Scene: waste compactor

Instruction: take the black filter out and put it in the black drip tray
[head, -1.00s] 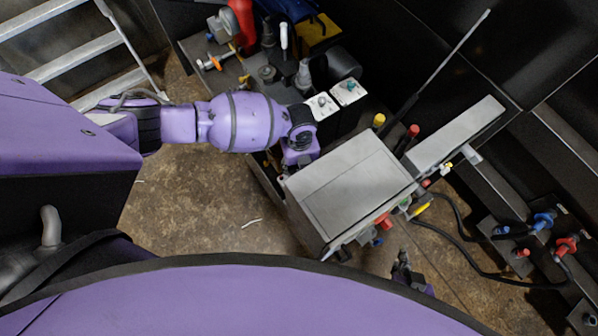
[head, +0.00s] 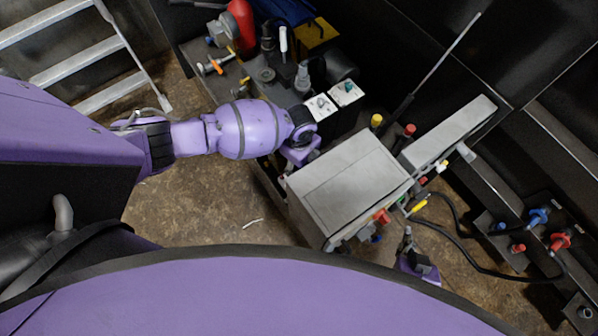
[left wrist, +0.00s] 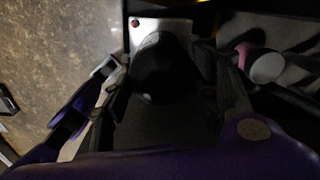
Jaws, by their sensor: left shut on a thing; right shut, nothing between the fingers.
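In the left wrist view, a dark round part that looks like the black filter (left wrist: 160,68) sits between the fingers of my left gripper (left wrist: 168,85). The gripper is shut on it. A pale plate with a red dot lies just behind it. In the head view, my left arm reaches in beside the grey box, and its fingers are hidden below the purple wrist. My right gripper (head: 407,241) is shut and empty, below the front of the grey box. I cannot make out the black drip tray in either view.
The grey metal box (head: 352,185) stands right beside my left wrist. Red and yellow knobs and black cables (head: 455,262) are on the right. A bench with tools and white switch plates (head: 346,93) is behind. Brown floor (head: 205,205) is open at left; a ladder (head: 80,62) stands there.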

